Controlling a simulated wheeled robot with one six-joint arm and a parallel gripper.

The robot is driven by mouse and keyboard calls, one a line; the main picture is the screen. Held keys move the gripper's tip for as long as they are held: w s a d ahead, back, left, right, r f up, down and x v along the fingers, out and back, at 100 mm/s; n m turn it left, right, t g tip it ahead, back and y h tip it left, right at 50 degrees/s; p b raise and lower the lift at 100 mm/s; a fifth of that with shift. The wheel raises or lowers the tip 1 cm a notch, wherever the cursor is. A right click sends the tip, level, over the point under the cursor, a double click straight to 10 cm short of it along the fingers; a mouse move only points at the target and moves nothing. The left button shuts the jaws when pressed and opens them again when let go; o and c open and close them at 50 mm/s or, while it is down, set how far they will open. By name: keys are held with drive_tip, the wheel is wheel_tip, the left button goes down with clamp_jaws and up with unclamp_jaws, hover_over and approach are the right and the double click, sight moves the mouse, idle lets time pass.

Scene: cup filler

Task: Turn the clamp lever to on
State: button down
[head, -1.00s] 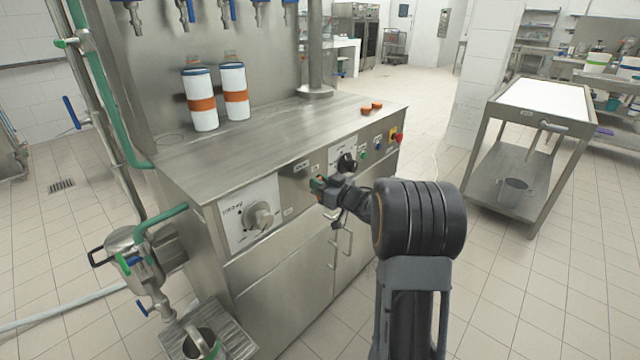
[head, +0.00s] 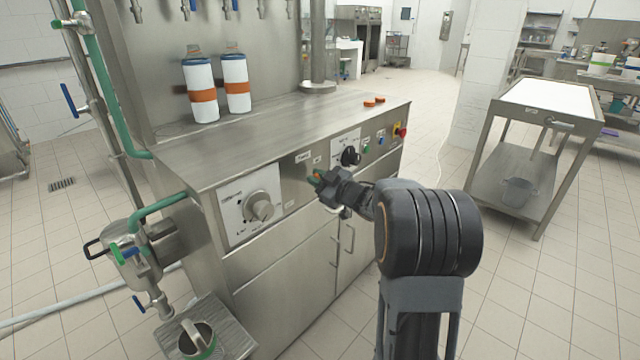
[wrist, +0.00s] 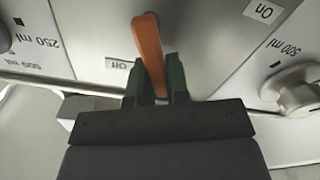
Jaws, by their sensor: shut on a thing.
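The orange clamp lever (wrist: 149,45) stands out from the steel front panel in the wrist view, tilted slightly left at its top. My gripper (wrist: 162,80) has its two green fingers closed around the lower part of the lever. The "Off" label (wrist: 119,63) is close to the left of the lever. The "On" label (wrist: 263,12) is farther off at the upper right. In the head view my gripper (head: 315,180) is at the cabinet front, and the lever is mostly hidden there.
A volume dial (head: 260,207) is left of my gripper, and a black knob (head: 350,156) is right of it. A red button (head: 400,132) is farther right. Two white bottles with orange bands (head: 219,87) stand on the cabinet top. A cart (head: 548,95) stands at the right, with open floor between.

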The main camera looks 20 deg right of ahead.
sight(302, 188)
drive_tip(key=n+b, duration=0.1)
drive_tip(key=f+n+b, duration=0.1)
drive_tip(key=a+n+b, duration=0.1)
drive_tip(key=shift+s+f+n+b, duration=0.15)
drive_tip(key=shift+s+n+b, duration=0.15)
drive_tip(key=shift+n, duration=0.1)
drive_tip(key=n+b, duration=0.1)
drive_tip(key=b, duration=0.1)
drive_tip(key=f+n+b, duration=0.1)
drive_tip(key=n, duration=0.1)
drive_tip(key=shift+s+a+n+b, duration=0.1)
drive_tip(key=shift+a+n+b, duration=0.2)
drive_tip(key=shift+a+b, duration=0.1)
drive_tip(key=n+b, duration=0.2)
drive_tip(key=f+n+b, duration=0.1)
drive_tip(key=b, duration=0.1)
drive_tip(key=shift+s+a+f+n, duration=0.1)
drive_tip(key=shift+n, duration=0.3)
drive_tip(key=shift+f+n+b, duration=0.15)
drive_tip(key=shift+n+b, duration=0.55)
drive_tip(key=shift+n, duration=0.3)
drive_tip(key=c, duration=1.1)
unclamp_jaws()
drive_tip(key=p+v, duration=0.3)
drive_tip(key=v, duration=1)
drive_tip(key=shift+s, duration=0.4)
